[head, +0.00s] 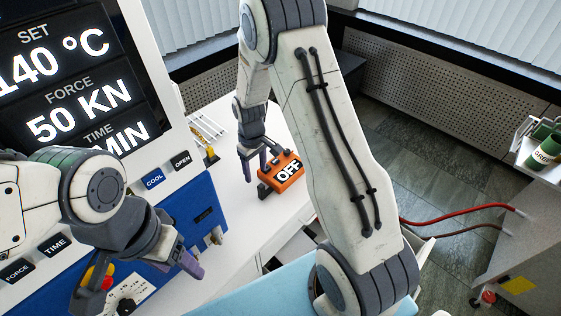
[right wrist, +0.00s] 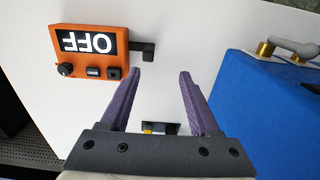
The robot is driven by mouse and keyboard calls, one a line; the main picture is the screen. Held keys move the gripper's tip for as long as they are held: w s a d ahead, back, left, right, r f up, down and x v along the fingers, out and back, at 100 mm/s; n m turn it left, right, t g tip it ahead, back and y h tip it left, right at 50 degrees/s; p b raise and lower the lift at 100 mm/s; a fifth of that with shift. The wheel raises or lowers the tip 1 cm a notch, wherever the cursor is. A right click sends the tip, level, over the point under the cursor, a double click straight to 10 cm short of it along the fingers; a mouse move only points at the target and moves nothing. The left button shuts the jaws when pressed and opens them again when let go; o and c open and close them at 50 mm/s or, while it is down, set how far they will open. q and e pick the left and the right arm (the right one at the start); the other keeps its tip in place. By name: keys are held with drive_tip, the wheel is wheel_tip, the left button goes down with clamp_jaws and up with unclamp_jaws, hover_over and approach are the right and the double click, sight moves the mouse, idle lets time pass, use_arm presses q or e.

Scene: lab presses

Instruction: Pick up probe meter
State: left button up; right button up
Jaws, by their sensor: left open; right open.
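The probe meter is an orange box (head: 281,172) with a black screen reading OFF, on the white bench in the head view. In the right wrist view the probe meter (right wrist: 90,52) appears upside down at upper left, with a knob, buttons and a dark bracket at its side. My right gripper (head: 254,166) is open and empty just left of the meter in the head view. In the right wrist view its purple fingers (right wrist: 160,75) point at bare bench right of the meter, apart from it. My left gripper (head: 145,278) is open and empty before the press panel.
A press with a display (head: 70,95) and blue lower panel (head: 196,212) stands at left; its blue side (right wrist: 262,110) is right of my fingers in the wrist view.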

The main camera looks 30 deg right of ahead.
sight(260, 185)
drive_tip(key=shift+w+d+f, duration=0.15)
drive_tip(key=shift+d+f, duration=0.35)
drive_tip(key=shift+w+d+f, duration=0.15)
drive_tip(key=shift+d+f, duration=0.3)
drive_tip(key=shift+f, duration=0.05)
wheel_tip(260, 185, down, 5)
drive_tip(key=shift+w+f+p, duration=0.1)
drive_tip(key=shift+p, duration=0.75)
drive_tip(key=f+p, duration=0.1)
drive_tip(key=f, duration=0.1)
drive_tip(key=w+f+p, duration=0.1)
drive_tip(key=f, duration=0.1)
drive_tip(key=shift+a, duration=0.1)
drive_tip(key=shift+f, duration=0.55)
clamp_jaws()
drive_tip(key=shift+w, duration=0.1)
